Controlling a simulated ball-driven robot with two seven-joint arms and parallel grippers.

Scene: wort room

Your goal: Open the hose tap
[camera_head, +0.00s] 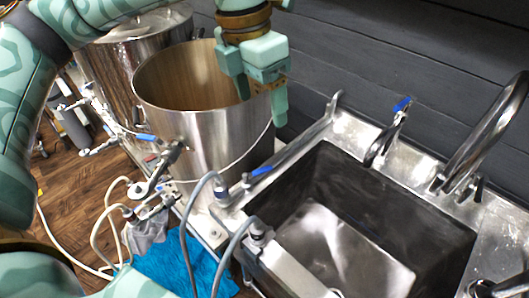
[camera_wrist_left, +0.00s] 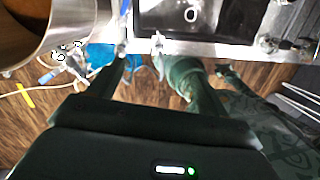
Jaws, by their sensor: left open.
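A tap with a blue lever (camera_head: 262,171) sits at the sink's left front edge, near grey hoses (camera_head: 188,222). Another tap, with a blue handle (camera_head: 403,103), stands on the sink's back ledge. I cannot tell for sure which is the hose tap. My left gripper (camera_head: 262,90) is open and empty, fingers pointing down, in front of the steel pot's right rim in the picture. It is apart from both taps. My right gripper is not seen.
The open steel pot (camera_head: 205,130) stands left of the sink (camera_head: 340,250). Valves and pipes (camera_head: 160,180) jut out in front of it. A tall curved faucet (camera_head: 485,130) rises at the right. A blue cloth (camera_head: 180,265) lies below. The sink basin is empty.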

